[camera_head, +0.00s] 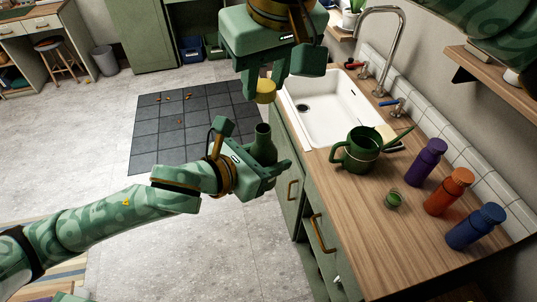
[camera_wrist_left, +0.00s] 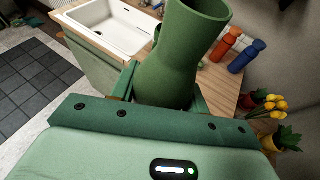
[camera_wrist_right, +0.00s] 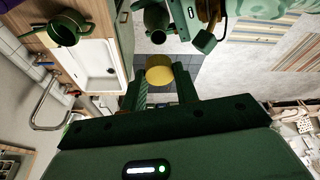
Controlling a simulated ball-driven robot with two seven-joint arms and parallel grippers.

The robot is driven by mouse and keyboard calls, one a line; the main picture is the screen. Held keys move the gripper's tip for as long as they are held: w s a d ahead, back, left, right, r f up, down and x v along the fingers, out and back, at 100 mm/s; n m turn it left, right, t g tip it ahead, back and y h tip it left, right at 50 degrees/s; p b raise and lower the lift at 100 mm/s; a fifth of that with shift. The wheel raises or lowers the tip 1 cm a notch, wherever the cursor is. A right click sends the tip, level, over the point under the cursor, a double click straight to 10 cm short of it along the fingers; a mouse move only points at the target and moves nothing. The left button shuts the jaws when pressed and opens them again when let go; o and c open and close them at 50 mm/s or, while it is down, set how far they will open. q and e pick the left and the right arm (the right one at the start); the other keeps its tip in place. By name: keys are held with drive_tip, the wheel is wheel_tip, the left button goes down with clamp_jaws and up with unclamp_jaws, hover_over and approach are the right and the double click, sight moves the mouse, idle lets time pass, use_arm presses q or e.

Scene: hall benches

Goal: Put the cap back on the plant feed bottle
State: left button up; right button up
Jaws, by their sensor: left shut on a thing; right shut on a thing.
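The plant feed bottle (camera_head: 264,146) is dark green, with an open neck and no cap on it. My left gripper (camera_head: 273,169) is shut on its body and holds it roughly upright in front of the counter; it also shows large in the left wrist view (camera_wrist_left: 180,55). The yellow cap (camera_head: 265,90) is held by my right gripper (camera_head: 273,86), which is shut on it. The cap also shows between the fingers in the right wrist view (camera_wrist_right: 159,72). In the head view the cap is above the bottle's open mouth, with a gap between them.
The wooden counter (camera_head: 385,240) holds a green watering can (camera_head: 358,150), a small green-filled jar (camera_head: 393,200), and purple (camera_head: 428,160), orange (camera_head: 447,192) and blue (camera_head: 474,227) bottles. A white sink (camera_head: 330,107) lies behind. The floor left of the counter is open.

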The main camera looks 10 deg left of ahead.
sight(263, 127)
drive_tip(key=shift+s+f+n, duration=0.15)
drive_tip(key=shift+f+n, duration=0.1)
drive_tip(key=shift+n, duration=0.15)
drive_tip(key=shift+f, duration=0.1)
drive_tip(key=shift+f, duration=1.9)
drive_tip(key=shift+f, duration=0.85)
drive_tip(key=shift+f, duration=0.6)
